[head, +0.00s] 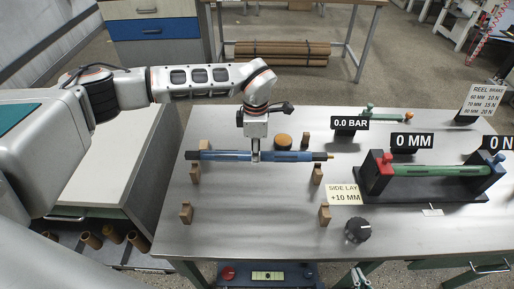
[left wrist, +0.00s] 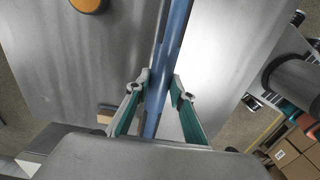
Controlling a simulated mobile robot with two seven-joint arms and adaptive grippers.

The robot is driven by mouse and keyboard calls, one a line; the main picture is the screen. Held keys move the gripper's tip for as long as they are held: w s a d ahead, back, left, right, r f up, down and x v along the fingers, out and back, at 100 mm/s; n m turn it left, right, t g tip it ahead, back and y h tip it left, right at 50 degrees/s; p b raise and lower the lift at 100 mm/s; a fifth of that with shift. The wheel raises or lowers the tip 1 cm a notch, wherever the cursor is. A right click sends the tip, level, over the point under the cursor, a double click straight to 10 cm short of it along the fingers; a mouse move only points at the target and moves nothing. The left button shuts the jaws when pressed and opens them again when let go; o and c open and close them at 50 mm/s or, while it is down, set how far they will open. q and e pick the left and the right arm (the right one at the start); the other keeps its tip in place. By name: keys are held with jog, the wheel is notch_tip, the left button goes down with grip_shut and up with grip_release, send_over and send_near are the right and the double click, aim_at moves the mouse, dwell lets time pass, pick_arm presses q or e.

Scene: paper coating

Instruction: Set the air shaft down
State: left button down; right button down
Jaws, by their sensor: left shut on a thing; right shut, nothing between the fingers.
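The blue air shaft (head: 220,155) lies level, left to right, over the steel table, with dark bands and a yellowish tip at its right end. My left gripper (head: 255,157) points down and is shut on the shaft near its middle. In the left wrist view the shaft (left wrist: 169,50) runs between the two teal-padded fingers (left wrist: 160,92). Wooden blocks stand below its ends, a left one (head: 195,174) and a right one (head: 318,176). I cannot tell whether the shaft touches them. My right gripper is in neither view.
More wooden blocks stand in front, at left (head: 186,213) and right (head: 324,215), and others behind the shaft. An orange-topped round piece (head: 283,141) is just behind. To the right are the "SIDE LAY +10 MM" sign (head: 344,194), a black knob (head: 358,230) and a stand with a green roller (head: 440,170).

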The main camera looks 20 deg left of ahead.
pick_arm(q)
jog(key=shift+w, duration=0.1)
jog(key=shift+f+b, duration=0.3)
jog(key=shift+f, duration=0.2)
jog(key=shift+f+b, duration=1.25)
jog(key=shift+f, duration=0.95)
jog(key=c, duration=1.7)
grip_release()
jog(key=shift+f, duration=0.1)
